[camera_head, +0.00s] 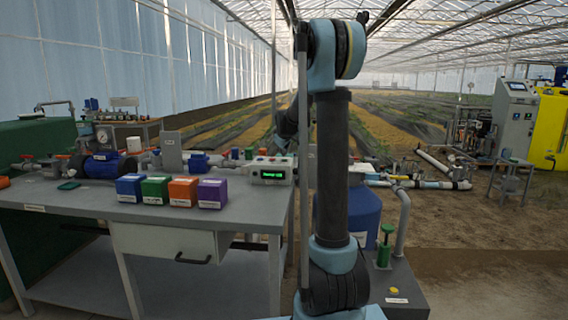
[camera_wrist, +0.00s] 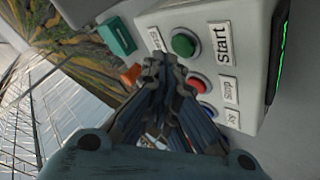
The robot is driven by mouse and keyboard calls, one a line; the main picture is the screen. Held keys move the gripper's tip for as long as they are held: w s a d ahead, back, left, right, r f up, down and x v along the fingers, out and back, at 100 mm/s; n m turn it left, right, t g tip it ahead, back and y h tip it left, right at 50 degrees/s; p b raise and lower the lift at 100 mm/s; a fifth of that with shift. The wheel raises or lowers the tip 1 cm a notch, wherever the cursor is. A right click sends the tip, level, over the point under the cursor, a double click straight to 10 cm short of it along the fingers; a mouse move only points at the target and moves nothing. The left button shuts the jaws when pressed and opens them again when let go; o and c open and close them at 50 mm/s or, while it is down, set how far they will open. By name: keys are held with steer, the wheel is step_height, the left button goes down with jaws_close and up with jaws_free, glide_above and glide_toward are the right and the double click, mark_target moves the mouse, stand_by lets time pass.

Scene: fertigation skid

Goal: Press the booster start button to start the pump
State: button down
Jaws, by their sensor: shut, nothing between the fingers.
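The green start button (camera_wrist: 184,43) sits on the pale face of the control box (camera_wrist: 216,15), beside a "start" label (camera_wrist: 221,45). The red stop button (camera_wrist: 197,84) and a blue button are further down the same face. My gripper (camera_wrist: 158,62) is shut and empty. In the head view the control box (camera_head: 270,172) stands on the bench's right end with a lit green display. My gripper is not clearly visible there.
The grey bench (camera_head: 130,205) holds blue, green, orange (camera_head: 183,191) and purple boxes left of the control box. A blue pump (camera_head: 102,165) and piping stand behind them. A blue tank (camera_head: 362,215) is beside the bench. Open floor lies to the right.

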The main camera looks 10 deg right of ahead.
steer(key=shift+f, duration=0.75)
stand_by(1.1)
steer(key=shift+r, duration=0.8)
steer(key=shift+r, duration=2.5)
